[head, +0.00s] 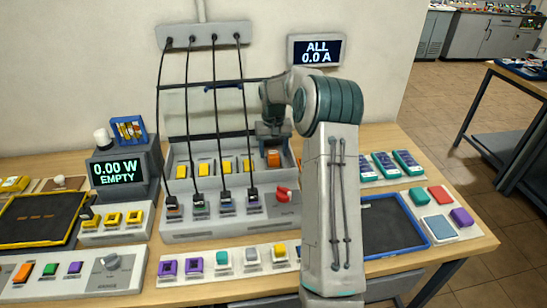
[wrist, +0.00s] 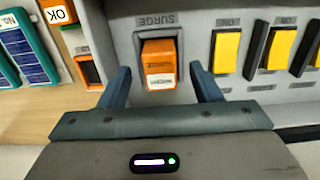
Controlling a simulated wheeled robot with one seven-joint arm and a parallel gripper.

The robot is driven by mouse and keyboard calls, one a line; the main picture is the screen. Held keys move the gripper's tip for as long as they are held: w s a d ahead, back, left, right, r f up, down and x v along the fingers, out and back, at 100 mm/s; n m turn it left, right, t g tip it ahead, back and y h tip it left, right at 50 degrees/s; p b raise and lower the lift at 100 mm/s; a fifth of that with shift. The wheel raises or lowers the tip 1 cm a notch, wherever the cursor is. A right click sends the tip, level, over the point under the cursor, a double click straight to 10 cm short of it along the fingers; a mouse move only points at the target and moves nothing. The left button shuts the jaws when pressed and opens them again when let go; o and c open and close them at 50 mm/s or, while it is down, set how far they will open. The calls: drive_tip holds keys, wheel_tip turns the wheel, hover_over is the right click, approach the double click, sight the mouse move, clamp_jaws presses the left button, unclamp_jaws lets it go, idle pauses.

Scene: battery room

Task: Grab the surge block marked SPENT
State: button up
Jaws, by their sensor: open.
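An orange block (wrist: 160,62) sits in the slot marked SURGE on the grey panel in the wrist view. Its white label is upside down and too small to read surely. It also shows in the head view (head: 273,158) under my wrist. My gripper (wrist: 160,88) is open, with one finger to the left and one to the right of the block, apart from it. A second orange block (wrist: 58,12) with a white OK label is at the upper left of the wrist view.
An orange-rimmed dark slot (wrist: 91,71) lies left of my gripper. Yellow rocker switches (wrist: 228,52) are close on the right. Hanging cables (head: 215,110) run into the panel left of my arm. A red knob (head: 284,193) sits lower on the panel. My arm hides part of the bench.

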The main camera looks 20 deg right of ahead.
drive_tip(key=shift+f, duration=0.95)
drive_tip(key=c, duration=1.1)
